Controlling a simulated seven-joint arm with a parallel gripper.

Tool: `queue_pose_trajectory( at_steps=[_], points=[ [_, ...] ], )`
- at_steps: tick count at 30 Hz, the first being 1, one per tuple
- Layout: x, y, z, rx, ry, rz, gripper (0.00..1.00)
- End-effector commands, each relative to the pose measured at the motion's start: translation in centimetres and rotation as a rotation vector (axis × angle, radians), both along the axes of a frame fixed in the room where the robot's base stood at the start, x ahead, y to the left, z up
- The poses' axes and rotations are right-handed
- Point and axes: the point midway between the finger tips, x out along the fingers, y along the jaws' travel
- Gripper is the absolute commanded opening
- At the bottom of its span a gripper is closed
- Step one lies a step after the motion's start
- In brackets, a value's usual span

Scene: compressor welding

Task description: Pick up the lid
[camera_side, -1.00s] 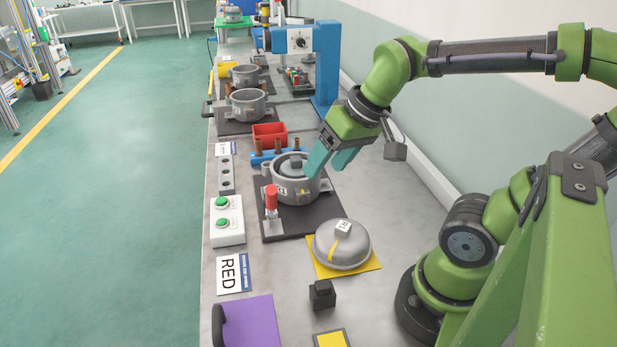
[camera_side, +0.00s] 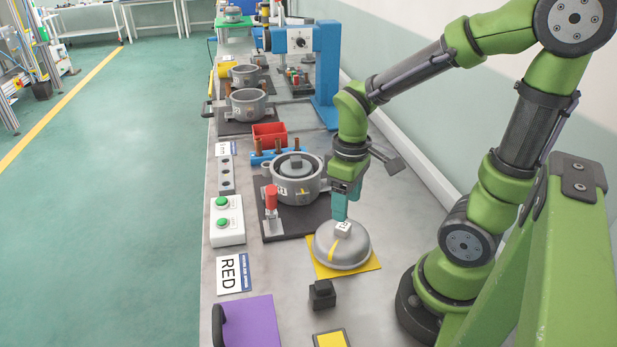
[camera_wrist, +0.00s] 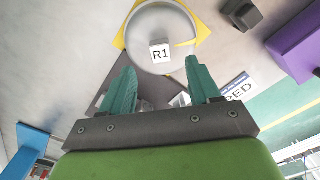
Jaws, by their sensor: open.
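The lid (camera_side: 341,248) is a grey dome with a square knob on top and a yellow stripe. It rests on a yellow square mat (camera_side: 322,270) on the bench. In the wrist view the lid (camera_wrist: 150,22) is at the top, its knob labelled R1 (camera_wrist: 160,51). My gripper (camera_side: 341,212) points down just above the lid's knob in the side view. Its teal fingers (camera_wrist: 163,88) are apart with nothing between them, and the knob lies beyond the tips in the wrist view. I cannot tell whether any finger touches the lid.
A grey pot (camera_side: 296,188) with a red-topped clamp (camera_side: 271,197) stands on a dark plate (camera_side: 288,227) behind the lid. A small black block (camera_side: 322,294) and a purple panel (camera_side: 248,322) are in front. A button box (camera_side: 227,221) stands at the left.

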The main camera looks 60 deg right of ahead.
Motion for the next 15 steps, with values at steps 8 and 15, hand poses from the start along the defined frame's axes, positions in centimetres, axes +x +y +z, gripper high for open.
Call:
queue_pose_trajectory(
  at_steps=[8, 15],
  points=[
    [0.0, 0.0, -2.4, 0.001, 0.004, 0.000, 0.62],
    [0.2, 0.1, -5.6, 0.001, 0.003, 0.000, 0.62]
  ],
)
